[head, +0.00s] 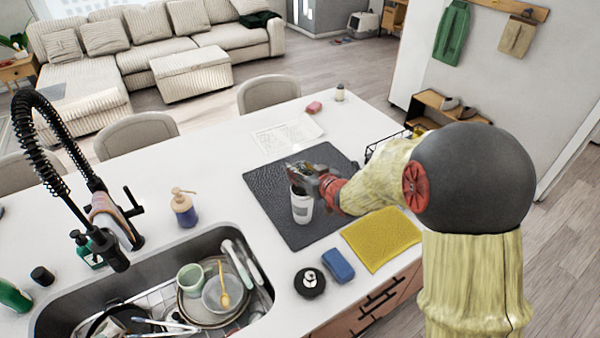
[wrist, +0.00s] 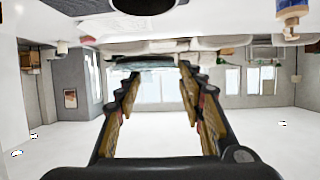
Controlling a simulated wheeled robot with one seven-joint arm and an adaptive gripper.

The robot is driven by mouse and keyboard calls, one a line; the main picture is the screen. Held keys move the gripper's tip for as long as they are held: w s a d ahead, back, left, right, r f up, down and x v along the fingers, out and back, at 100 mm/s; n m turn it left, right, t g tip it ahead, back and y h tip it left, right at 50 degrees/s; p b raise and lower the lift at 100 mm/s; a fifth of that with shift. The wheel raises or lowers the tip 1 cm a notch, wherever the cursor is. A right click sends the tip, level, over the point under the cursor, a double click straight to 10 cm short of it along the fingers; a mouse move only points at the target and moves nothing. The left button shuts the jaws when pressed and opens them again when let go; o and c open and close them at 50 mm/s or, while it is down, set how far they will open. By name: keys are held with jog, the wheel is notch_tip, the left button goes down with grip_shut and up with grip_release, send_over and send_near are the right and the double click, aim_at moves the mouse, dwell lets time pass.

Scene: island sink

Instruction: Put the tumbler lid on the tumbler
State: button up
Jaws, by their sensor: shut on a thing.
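The white tumbler (head: 302,208), with a grey label, stands upright on the dark mat. My gripper (head: 306,177) is just above the tumbler's top and overlaps it in the head view, so the gap cannot be judged there. The upside-down wrist view shows my gripper (wrist: 155,68) with its fingers apart but closed on a thin, translucent greyish piece, apparently the tumbler lid (wrist: 153,63). A dark round opening with a white rim, apparently the tumbler (wrist: 145,8), shows at the top edge of the wrist view, below the fingers. The lid is largely hidden in the head view.
The dark mat (head: 263,205) lies beside a yellow cloth (head: 381,238). A blue sponge (head: 338,265) and a round black object (head: 309,283) are near the front edge. A soap dispenser (head: 184,209) stands left, by the sink (head: 150,275) full of dishes.

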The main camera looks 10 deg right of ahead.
jog(key=shift+a, duration=0.25)
jog(key=shift+d+f+b, duration=0.15)
jog(key=shift+f+b, duration=0.05)
jog(key=shift+b, duration=0.1)
notch_tip(320, 180, down, 7)
jog(key=b, duration=0.5)
jog(key=shift+r, duration=0.2)
jog(key=shift+f+b, duration=0.35)
jog(key=shift+b, duration=0.15)
dwell(1.3)
jog(key=o, duration=1)
jog(key=shift+o, duration=0.5)
jog(key=shift+s, duration=0.1)
